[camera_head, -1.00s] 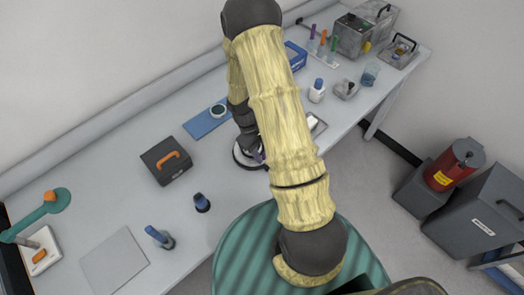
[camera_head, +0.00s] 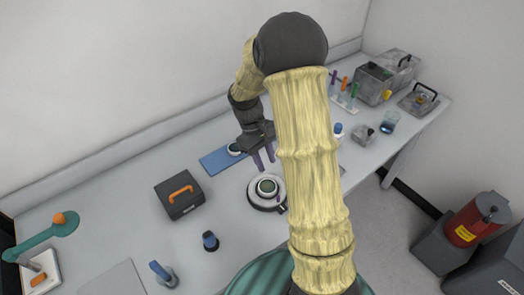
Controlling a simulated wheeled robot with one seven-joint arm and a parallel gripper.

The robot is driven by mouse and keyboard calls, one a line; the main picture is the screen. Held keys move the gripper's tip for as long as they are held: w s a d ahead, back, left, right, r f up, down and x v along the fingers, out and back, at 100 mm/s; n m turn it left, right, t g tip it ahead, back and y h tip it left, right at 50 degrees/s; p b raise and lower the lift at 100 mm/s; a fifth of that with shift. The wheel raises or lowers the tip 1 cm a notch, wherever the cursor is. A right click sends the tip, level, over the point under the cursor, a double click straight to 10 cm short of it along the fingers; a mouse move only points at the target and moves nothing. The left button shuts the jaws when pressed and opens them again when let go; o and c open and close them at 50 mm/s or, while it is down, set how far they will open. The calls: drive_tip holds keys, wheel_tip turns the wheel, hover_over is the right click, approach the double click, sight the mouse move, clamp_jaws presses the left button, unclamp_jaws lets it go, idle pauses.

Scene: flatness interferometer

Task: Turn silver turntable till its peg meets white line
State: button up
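The silver turntable (camera_head: 254,200) is a round disc on the bench in the middle of the view, with a dark green round piece in a pale ring (camera_head: 267,186) on it. A small dark block with a pale mark (camera_head: 283,208) sits at its front right rim. I cannot make out the peg or white line clearly. My gripper (camera_head: 263,160) hangs above and behind the turntable, its two purple fingers apart with nothing seen between them. My arm covers the area right of the turntable.
A blue mat (camera_head: 216,161) lies behind left of the turntable. A dark case with an orange handle (camera_head: 180,195) stands left. A dark blue-topped item (camera_head: 210,241) stands front left. Boxes and a tube rack (camera_head: 345,97) fill the far right.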

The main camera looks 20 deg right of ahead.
drive_tip(key=shift+v, duration=1.7)
drive_tip(key=s+a+r+m+t+y, duration=0.1)
drive_tip(key=s+m+t, duration=0.1)
drive_tip(key=s, duration=0.4)
drive_tip(key=s+a+r+m+t+y, duration=0.1)
drive_tip(key=s+a+r+m+t, duration=0.1)
drive_tip(key=s, duration=0.4)
drive_tip(key=m+t, duration=0.1)
drive_tip(key=t, duration=0.1)
drive_tip(key=shift+s+a+t, duration=0.25)
drive_tip(key=shift+t, duration=0.05)
drive_tip(key=shift+r, duration=0.1)
drive_tip(key=shift+o, duration=0.4)
idle(0.3)
